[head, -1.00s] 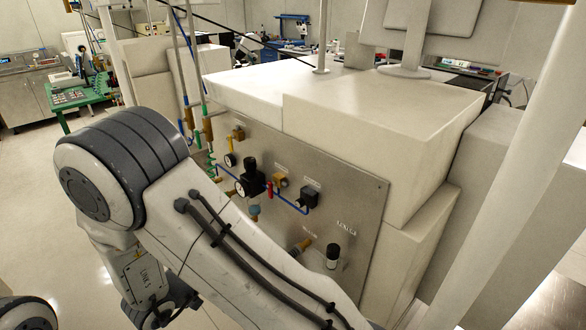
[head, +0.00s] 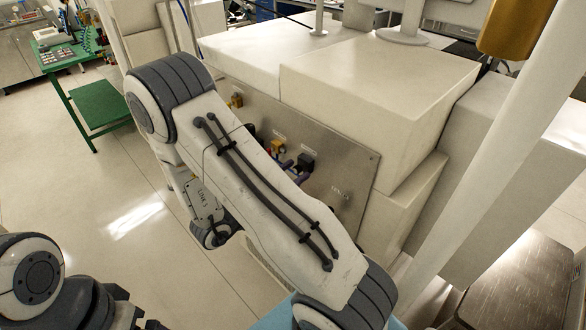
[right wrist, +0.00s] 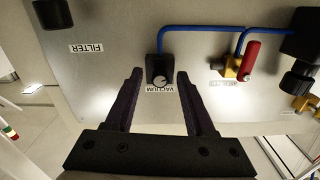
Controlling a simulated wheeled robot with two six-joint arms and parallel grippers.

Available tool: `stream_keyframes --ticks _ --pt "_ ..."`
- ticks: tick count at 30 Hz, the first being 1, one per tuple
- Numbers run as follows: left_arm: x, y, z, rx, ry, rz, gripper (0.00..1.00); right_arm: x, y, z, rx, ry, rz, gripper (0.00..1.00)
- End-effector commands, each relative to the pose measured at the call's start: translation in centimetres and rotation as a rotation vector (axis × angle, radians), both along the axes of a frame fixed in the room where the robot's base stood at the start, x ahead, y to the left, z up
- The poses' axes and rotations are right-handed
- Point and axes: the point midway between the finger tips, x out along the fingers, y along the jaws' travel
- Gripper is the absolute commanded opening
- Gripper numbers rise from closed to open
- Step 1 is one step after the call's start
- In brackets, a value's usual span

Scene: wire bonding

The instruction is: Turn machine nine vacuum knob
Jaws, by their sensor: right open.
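The vacuum knob (right wrist: 159,79) is a small round dial with a light mark on a black block, beside an upside-down VACUUM label, in the right wrist view. My right gripper (right wrist: 160,74) is open, its two dark fingers on either side of the knob block, with visible gaps. I cannot tell how deep the tips reach. In the head view the black block (head: 305,161) shows on the steel panel (head: 345,165), just past my right arm.
A blue tube (right wrist: 200,28) runs from the vacuum block to neighbouring fittings. A red-handled valve (right wrist: 250,62) and a black regulator (right wrist: 298,78) sit to the right. A FILTER label (right wrist: 86,48) is at left. A green table (head: 100,105) stands on open floor.

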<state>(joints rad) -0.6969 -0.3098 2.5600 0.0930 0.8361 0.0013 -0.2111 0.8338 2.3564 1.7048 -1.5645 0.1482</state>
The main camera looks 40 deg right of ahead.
Motion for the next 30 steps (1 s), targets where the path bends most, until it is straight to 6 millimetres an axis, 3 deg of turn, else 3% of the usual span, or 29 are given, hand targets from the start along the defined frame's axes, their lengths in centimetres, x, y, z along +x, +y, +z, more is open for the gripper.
stream_keyframes --ticks 9,13,14,30 --pt "0.0 0.0 0.1 0.000 0.000 0.000 1.00 0.0 -0.3 0.0 0.001 0.000 0.002 0.55" --pt "0.0 0.0 0.1 0.000 0.000 0.000 1.00 0.0 -0.3 0.0 0.001 0.000 0.002 0.05" --pt "0.0 0.0 0.1 0.000 0.000 0.000 1.00 0.0 -0.3 0.0 0.001 0.000 0.002 0.00" --pt "0.0 0.0 1.4 0.000 0.000 0.000 1.00 0.0 -0.3 0.2 -0.009 0.120 0.002 0.00"
